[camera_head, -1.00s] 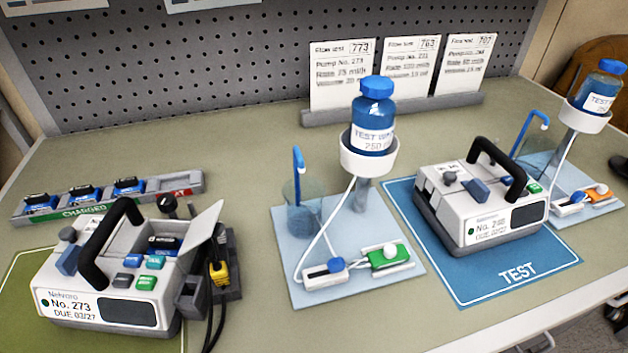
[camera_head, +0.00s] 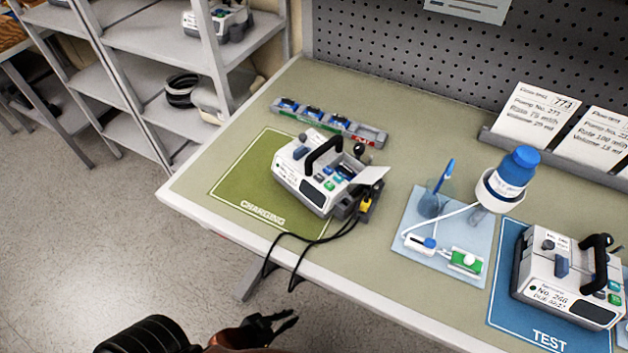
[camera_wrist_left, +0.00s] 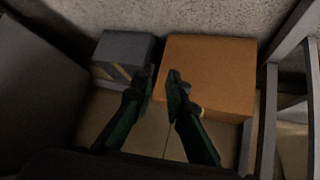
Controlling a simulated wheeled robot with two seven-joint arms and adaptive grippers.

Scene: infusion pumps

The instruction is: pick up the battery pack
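Several blue-and-black battery packs (camera_head: 312,112) sit in a row in a grey charging rack (camera_head: 374,135) at the back of the table. The rack's right end bears a red label. My left gripper (camera_head: 288,322) is low at the bottom of the head view, in front of the table and far from the packs. In the left wrist view its fingers (camera_wrist_left: 163,78) are apart and empty.
A cable (camera_head: 300,245) hangs over the table's front edge. A drip stand with a blue bottle (camera_head: 512,175) and a second pump on the blue test mat (camera_head: 502,318) stand to the right. Grey shelving (camera_head: 150,75) is at left. The wrist view shows an orange-brown box (camera_wrist_left: 215,75) and grey box (camera_wrist_left: 122,50).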

